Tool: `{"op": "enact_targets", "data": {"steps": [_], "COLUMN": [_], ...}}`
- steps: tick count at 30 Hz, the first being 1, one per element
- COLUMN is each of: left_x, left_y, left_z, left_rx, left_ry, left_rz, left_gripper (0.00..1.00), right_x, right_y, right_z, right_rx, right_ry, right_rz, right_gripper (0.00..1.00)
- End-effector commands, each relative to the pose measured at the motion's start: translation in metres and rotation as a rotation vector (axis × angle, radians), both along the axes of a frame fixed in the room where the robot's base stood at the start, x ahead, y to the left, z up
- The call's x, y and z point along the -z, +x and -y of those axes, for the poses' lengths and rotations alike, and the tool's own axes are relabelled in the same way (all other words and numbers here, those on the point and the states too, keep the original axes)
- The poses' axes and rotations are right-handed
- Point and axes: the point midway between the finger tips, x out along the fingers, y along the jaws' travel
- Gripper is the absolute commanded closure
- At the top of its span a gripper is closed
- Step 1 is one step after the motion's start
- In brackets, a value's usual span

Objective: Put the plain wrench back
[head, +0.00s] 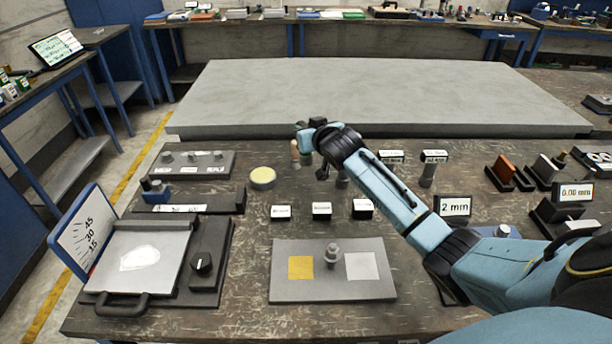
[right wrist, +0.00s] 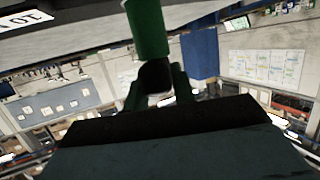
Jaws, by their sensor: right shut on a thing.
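My right gripper (head: 308,138) is over the middle of the bench, at the end of the blue arm coming in from the right. In the right wrist view its fingers (right wrist: 157,85) are shut on a green cylindrical handle (right wrist: 148,28). The green handle also shows small in the head view (head: 306,156), next to a tan-topped upright piece (head: 295,152). The working end of the held tool is hidden, and I cannot tell whether it touches the bench. I cannot tell from its look whether it is the plain wrench. My left gripper is out of view.
Three small labelled blocks (head: 321,210) stand in a row before the gripper. A grey plate (head: 330,289) with a knob lies in front. A tilting-plate device (head: 140,260) is at left. A large grey slab (head: 370,95) lies behind. Labelled stands are at right.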

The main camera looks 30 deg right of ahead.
Motion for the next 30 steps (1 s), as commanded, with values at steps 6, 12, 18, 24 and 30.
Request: {"op": "enact_targets", "data": {"steps": [6,12,18,24,30], "left_x": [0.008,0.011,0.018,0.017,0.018], "left_y": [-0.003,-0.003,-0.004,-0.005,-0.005], "left_z": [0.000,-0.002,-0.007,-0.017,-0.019], "left_rx": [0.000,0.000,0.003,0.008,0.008], "left_ry": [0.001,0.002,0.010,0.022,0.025], "left_rz": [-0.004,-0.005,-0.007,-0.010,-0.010], "left_gripper": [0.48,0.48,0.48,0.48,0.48], "right_x": [0.038,0.053,0.080,0.081,0.086], "right_y": [0.000,0.000,-0.001,0.000,-0.001], "right_z": [-0.001,-0.001,-0.002,-0.002,-0.002], "right_rx": [-0.001,-0.001,-0.002,-0.002,-0.001], "right_ry": [0.000,0.000,0.001,-0.001,0.000], "right_rz": [0.000,0.000,-0.001,0.002,-0.003], "right_gripper": [1.00,1.00,1.00,1.00,0.71]}}
